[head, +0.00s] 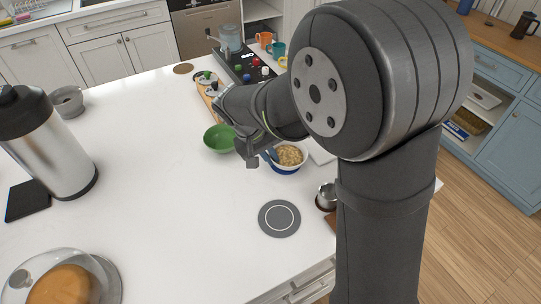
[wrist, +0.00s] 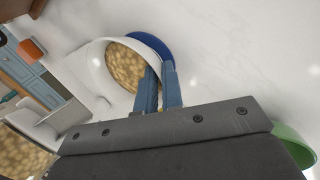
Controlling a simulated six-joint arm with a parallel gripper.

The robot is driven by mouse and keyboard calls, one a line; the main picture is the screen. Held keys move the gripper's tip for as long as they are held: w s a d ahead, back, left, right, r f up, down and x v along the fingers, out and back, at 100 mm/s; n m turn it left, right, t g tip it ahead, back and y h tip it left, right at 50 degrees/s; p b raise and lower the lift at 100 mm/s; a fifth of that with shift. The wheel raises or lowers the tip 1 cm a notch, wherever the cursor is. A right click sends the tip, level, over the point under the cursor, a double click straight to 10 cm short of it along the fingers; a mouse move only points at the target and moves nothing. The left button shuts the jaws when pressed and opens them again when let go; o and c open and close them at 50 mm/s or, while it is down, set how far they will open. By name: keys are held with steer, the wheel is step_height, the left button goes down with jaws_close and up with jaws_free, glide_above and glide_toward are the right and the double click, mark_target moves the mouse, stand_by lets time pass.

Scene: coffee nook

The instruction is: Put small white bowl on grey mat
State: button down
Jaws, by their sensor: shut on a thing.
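The small white bowl (head: 304,151), with tan, lumpy contents, is at the right of the counter in the head view. It also shows in the wrist view (wrist: 97,62), where its rim runs between my fingers. My gripper (head: 268,156) is shut on that rim; its two blue fingers also show in the wrist view (wrist: 160,88). A blue round dish (head: 286,171) shows just under or behind the white bowl; I cannot tell whether they touch. The grey mat (head: 279,229), round with a white ring, lies bare in front of the bowl.
A green bowl (head: 217,141) stands left of my gripper. A metal cup (head: 327,194) stands right of the mat near the counter edge. A steel flask (head: 47,150) and a covered cake (head: 65,285) are at left. The middle counter is clear.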

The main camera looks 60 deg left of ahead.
steer(key=shift+s, duration=0.2)
steer(key=shift+s+f, duration=0.1)
steer(key=shift+s, duration=0.65)
steer(key=c, duration=1.5)
jaws_free()
steer(key=v, duration=1.7)
steer(key=shift+r, duration=0.3)
